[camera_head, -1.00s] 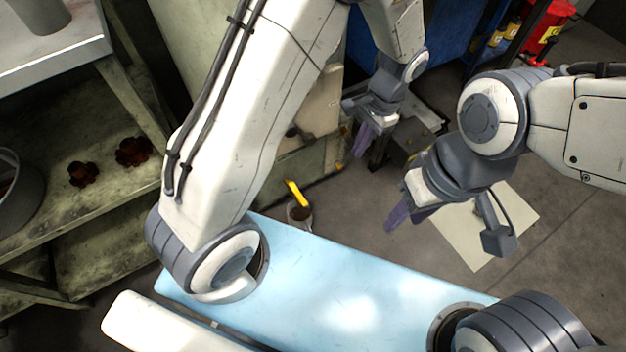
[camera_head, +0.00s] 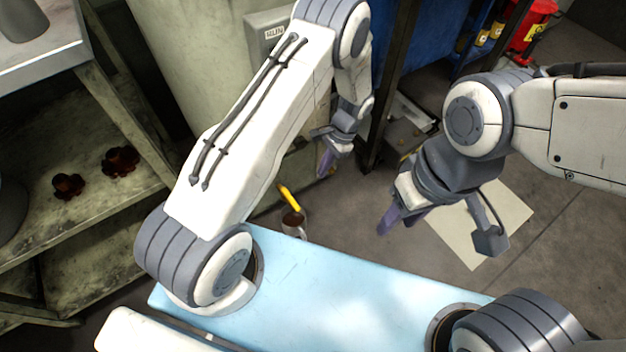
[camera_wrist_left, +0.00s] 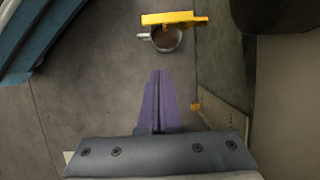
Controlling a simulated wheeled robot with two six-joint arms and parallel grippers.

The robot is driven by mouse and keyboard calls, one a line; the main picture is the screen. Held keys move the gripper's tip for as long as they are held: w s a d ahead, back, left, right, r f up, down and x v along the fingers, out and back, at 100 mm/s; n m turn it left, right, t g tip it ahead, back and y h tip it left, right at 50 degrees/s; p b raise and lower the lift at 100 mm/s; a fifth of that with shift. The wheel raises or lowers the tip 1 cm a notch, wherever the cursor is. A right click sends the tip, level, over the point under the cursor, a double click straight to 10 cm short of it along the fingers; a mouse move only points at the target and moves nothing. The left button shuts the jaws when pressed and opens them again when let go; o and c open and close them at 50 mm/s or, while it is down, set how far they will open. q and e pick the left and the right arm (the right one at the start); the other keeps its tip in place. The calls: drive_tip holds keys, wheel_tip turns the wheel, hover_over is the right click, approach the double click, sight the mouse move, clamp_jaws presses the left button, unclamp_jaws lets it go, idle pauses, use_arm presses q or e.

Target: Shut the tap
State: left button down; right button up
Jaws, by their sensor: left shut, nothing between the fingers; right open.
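The tap's yellow lever (camera_head: 288,195) shows in the head view just above a mug (camera_head: 293,223) with brown contents, low beside the machine. In the left wrist view the yellow lever (camera_wrist_left: 168,18) lies across the top, over the mug's rim (camera_wrist_left: 180,38); the tap's body is mostly hidden. My left gripper (camera_head: 325,166) has its purple fingers together and empty, to the right of the lever and above it in the picture. In the wrist view its fingertips (camera_wrist_left: 157,73) point toward the mug, apart from it. My right gripper (camera_head: 388,222) is open and empty, further right.
A shelf (camera_head: 95,195) with dark flower-shaped parts stands left. A pale sheet (camera_head: 490,225) lies on the open floor.

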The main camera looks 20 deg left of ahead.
sight(291, 200)
use_arm(q)
drive_tip(key=s+a+f+b, duration=0.4)
drive_tip(key=s+f+b, duration=0.1)
drive_tip(key=f, duration=0.3)
drive_tip(key=shift+s+a+f+b, duration=0.15)
drive_tip(key=shift+s+a+b, duration=0.15)
drive_tip(key=shift+s, duration=0.1)
